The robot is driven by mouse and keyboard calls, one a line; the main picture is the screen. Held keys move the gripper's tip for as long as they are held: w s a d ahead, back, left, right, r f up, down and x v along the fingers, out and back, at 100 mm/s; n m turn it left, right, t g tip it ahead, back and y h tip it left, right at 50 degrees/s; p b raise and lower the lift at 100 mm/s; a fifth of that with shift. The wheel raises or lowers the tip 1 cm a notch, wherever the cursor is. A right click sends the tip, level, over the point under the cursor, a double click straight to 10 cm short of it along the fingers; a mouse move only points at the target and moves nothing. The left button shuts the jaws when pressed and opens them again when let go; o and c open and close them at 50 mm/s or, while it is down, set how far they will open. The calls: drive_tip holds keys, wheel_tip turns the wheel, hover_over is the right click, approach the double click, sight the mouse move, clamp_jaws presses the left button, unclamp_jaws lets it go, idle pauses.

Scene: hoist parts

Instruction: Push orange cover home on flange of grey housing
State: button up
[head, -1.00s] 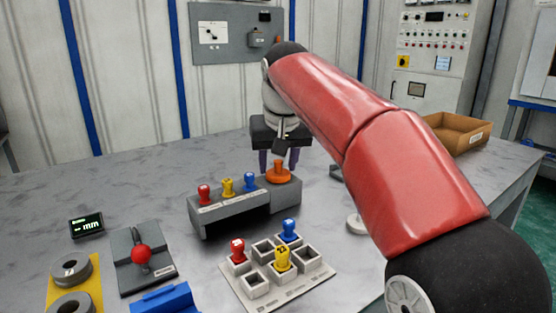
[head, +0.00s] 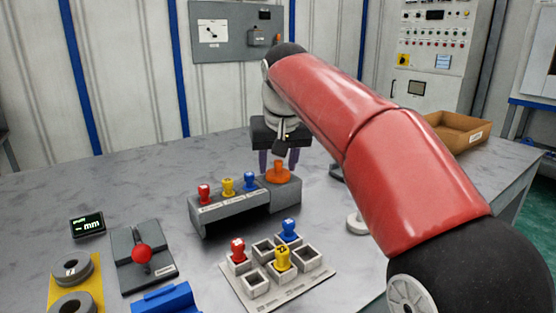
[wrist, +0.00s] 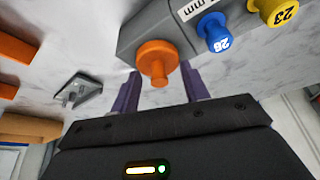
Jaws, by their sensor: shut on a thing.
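The orange cover (head: 278,175) is a round disc with a knob on top. It sits upright on the right end of the grey housing (head: 235,218), a long block on the table. In the wrist view the cover (wrist: 157,60) shows at the end of the housing (wrist: 143,28). My gripper (head: 278,161) is above and behind the cover, with its purple fingers on either side of the knob. The fingers (wrist: 158,88) are shut on the cover. The seat under the cover is hidden, so I cannot tell whether any gap is left at the flange.
Red, yellow and blue knobs (head: 227,187) stand beside the cover on the housing. In front is a socket tray (head: 255,286) with coloured plugs. A lever box (head: 145,262), a small display (head: 87,225) and grey rings (head: 70,270) lie left. A brown bin (head: 455,133) stands back right.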

sight(278, 160)
idle(0.4)
drive_tip(key=o, duration=1)
wheel_tip(278, 160, up, 3)
drive_tip(key=shift+f+p, duration=0.2)
drive_tip(key=shift+p, duration=0.85)
drive_tip(key=shift+r, duration=2.2)
